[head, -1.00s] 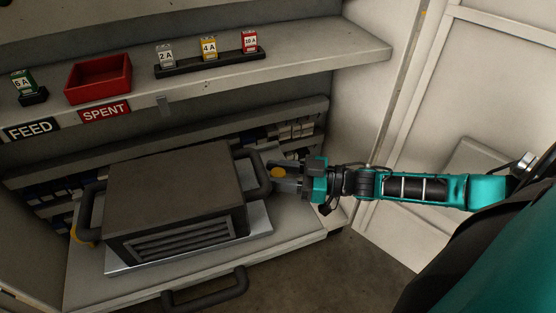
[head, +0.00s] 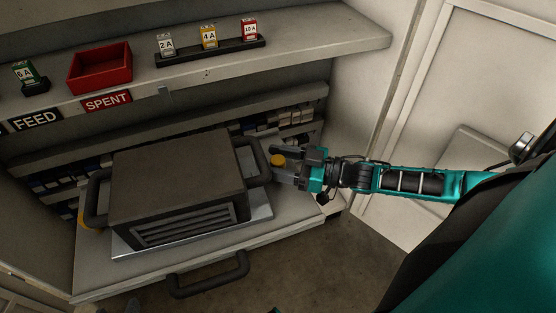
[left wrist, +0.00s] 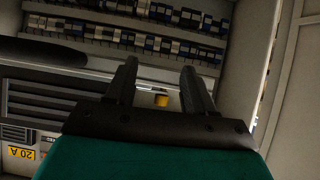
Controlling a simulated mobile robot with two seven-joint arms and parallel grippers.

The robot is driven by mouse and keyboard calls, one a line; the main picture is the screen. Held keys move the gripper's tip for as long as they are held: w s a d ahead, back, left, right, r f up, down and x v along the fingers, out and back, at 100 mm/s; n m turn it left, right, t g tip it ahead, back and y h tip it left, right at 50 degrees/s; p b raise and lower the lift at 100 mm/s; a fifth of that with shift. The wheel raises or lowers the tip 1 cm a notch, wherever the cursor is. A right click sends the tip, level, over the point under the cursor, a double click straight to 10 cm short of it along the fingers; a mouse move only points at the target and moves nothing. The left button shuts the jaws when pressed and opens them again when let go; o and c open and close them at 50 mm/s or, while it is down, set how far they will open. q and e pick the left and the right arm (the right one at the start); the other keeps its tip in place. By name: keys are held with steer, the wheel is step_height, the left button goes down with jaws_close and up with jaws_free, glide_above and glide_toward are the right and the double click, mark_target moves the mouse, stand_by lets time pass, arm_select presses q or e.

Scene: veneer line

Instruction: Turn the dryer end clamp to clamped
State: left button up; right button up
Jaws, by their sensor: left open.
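A dark box-shaped unit (head: 180,180) with a slatted front and side handles sits on a pale plate. A yellow knob (head: 278,160) is beside its right handle (head: 256,160). A second yellow part (head: 86,218) shows by the left handle. I cannot tell which bears the clamp's name or its setting. My left gripper (head: 284,166) is open at the right knob, its arm coming in from the right here. In the left wrist view its spread fingers (left wrist: 159,90) have the yellow knob (left wrist: 161,100) in the gap between them; contact is unclear. My right gripper is not seen.
A shelf above holds a red tray (head: 100,68), a rack of tagged blocks (head: 210,50) and a green block (head: 27,75). Stocked racks (left wrist: 130,40) lie behind the unit. A loop handle (head: 208,275) sticks out in front. A pale wall stands at right.

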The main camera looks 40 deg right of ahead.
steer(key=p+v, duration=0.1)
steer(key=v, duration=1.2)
steer(key=shift+p, duration=0.35)
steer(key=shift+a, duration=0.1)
